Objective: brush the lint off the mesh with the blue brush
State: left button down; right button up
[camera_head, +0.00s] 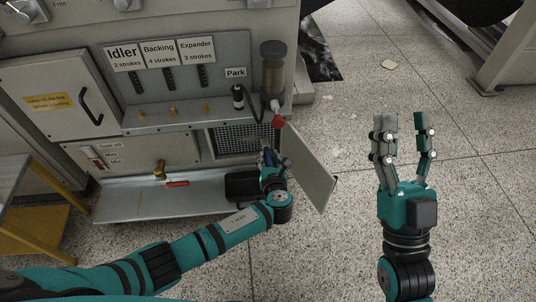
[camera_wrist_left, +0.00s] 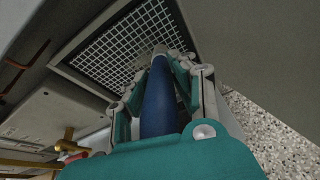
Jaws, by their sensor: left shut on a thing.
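The mesh (camera_head: 228,140) is a pale wire grid set in a dark frame low on the machine's front. It also fills the upper middle of the left wrist view (camera_wrist_left: 105,55). My left gripper (camera_head: 270,162) is shut on the blue brush (camera_wrist_left: 158,102), just in front of the mesh's right part. The brush's blue handle (camera_head: 267,155) points toward the mesh; its head is hidden, so I cannot tell whether it touches. No lint can be made out on the mesh. My right gripper (camera_head: 402,126) is open and empty over the floor at right.
An open grey door panel (camera_head: 310,172) stands right of my left gripper. A metal tray (camera_head: 140,200) lies below the mesh, with a black box (camera_head: 240,185) at its right. A red-tipped part (camera_head: 277,121) hangs above. A yellow stand (camera_head: 40,235) is at left.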

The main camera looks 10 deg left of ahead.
pick_arm(q)
jog(key=shift+s+d+p, duration=0.15)
jog(key=shift+s+p, duration=0.15)
jog(key=shift+s, duration=0.2)
jog(key=shift+s+d+p, duration=0.1)
jog(key=shift+s+p, duration=0.2)
jog(key=shift+s, duration=0.1)
jog(key=shift+s+d+p, duration=0.2)
jog(key=shift+s+p, duration=0.25)
jog(key=shift+s, duration=0.45)
pick_arm(e)
jog(key=w+f+g+h, duration=0.2)
jog(key=w+f+g, duration=0.2)
jog(key=f, duration=0.5)
jog(key=shift+w+g, duration=0.2)
jog(key=shift+g, duration=0.9)
pick_arm(q)
jog(key=shift+d, duration=0.1)
pick_arm(e)
jog(key=shift+d, duration=0.1)
